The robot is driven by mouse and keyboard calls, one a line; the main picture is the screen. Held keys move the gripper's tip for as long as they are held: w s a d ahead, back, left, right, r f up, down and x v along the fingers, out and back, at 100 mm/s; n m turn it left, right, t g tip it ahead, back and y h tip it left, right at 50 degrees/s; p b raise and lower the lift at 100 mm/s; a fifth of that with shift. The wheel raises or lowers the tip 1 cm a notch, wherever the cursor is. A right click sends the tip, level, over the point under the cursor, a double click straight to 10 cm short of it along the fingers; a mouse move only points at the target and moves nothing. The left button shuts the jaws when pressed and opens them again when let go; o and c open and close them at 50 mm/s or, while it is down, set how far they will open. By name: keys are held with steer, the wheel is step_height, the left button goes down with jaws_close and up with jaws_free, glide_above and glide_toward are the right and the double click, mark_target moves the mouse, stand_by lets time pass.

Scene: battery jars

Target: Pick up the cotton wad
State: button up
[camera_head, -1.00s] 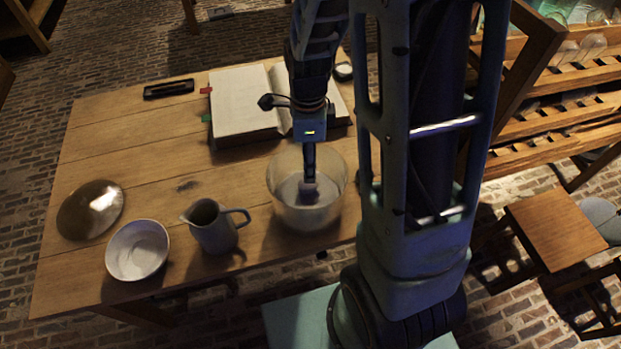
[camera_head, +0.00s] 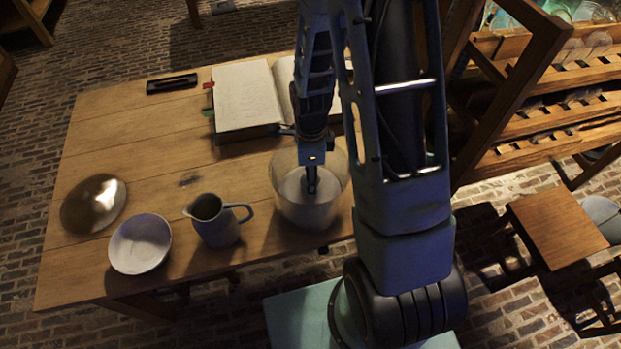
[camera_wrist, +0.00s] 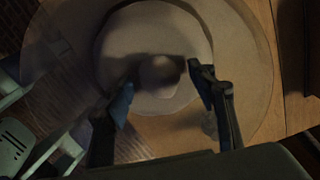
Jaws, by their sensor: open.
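A small round pale lump, apparently the cotton wad (camera_wrist: 160,72), shows in the wrist view inside the clear bowl (camera_wrist: 235,115), over a white round surface. My gripper (camera_wrist: 160,78) is open, with one finger on each side of the lump in that view. I cannot tell whether the fingers touch it or how far above it they are. In the head view my gripper (camera_head: 311,187) points down into the clear bowl (camera_head: 287,212) near the table's front edge. The wad cannot be made out there.
On the wooden table (camera_head: 120,130), a grey pitcher (camera_head: 216,228) stands left of the clear bowl, then a white bowl (camera_head: 140,244) and a shiny round dish (camera_head: 93,204). An open book (camera_head: 245,98) lies behind. The left middle of the table is clear.

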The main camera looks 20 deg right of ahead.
steer(key=shift+f, duration=0.1)
steer(key=c, duration=0.9)
